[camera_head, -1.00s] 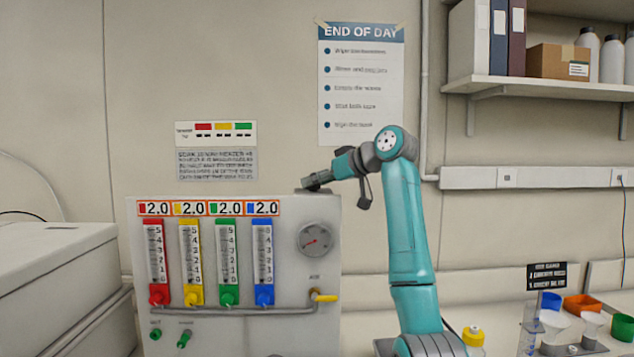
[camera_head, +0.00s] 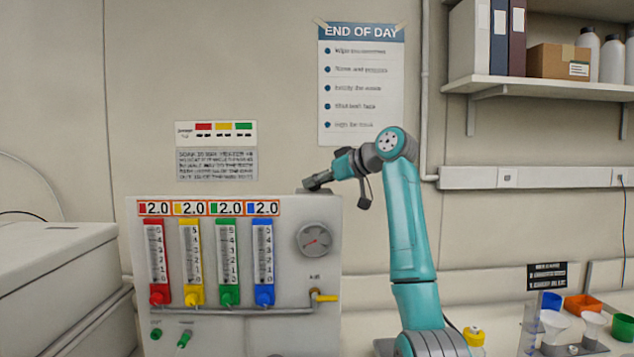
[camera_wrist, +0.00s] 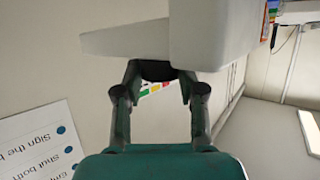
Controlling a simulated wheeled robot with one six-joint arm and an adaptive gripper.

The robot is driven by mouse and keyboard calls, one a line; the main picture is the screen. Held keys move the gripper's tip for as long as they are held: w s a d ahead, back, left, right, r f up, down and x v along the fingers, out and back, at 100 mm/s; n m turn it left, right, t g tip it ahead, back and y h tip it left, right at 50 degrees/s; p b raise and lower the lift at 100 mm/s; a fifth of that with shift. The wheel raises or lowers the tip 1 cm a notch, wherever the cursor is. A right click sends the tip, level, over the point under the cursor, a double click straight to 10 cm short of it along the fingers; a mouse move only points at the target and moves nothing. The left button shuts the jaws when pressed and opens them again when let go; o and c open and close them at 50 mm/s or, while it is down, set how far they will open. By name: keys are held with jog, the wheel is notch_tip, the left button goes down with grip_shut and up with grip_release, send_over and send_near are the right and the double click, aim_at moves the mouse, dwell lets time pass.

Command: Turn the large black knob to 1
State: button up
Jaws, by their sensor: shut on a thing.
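The grey-white flow panel (camera_head: 290,285) stands at the left centre in the head view. My gripper (camera_head: 312,184) is at its top right corner, at the end of my teal arm. In the wrist view my gripper (camera_wrist: 158,82) has both fingers closed in on a dark rounded thing (camera_wrist: 158,70), seemingly the large black knob, beside a pale grey surface. The fingers hide most of it. Its mark and the scale around it cannot be read in either view.
The panel front has several coloured flow tubes with 2.0 displays, a round gauge (camera_head: 314,240) and a yellow-handled valve (camera_head: 325,297). Two small green knobs sit low on it. A white machine (camera_head: 55,270) stands at left. Funnels and a yellow-capped bottle (camera_head: 473,337) stand at right.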

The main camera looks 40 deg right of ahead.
jog(key=n+g+y, duration=0.1)
jog(key=n+y, duration=0.2)
jog(key=n+g+y, duration=0.1)
jog(key=shift+w+d+n+g+y, duration=0.1)
jog(key=shift+d+n+g+y, duration=0.2)
jog(key=shift+y, duration=0.1)
jog(key=shift+n+g+y, duration=0.6)
jog(key=shift+n+g, duration=0.1)
jog(key=shift+f+n+g+y, duration=0.1)
jog(key=shift+n+g+y, duration=0.2)
jog(key=shift+n+g, duration=0.25)
jog(key=o, duration=1.1)
jog(key=shift+o, duration=0.2)
jog(key=v, duration=0.7)
jog(key=shift+d, duration=0.2)
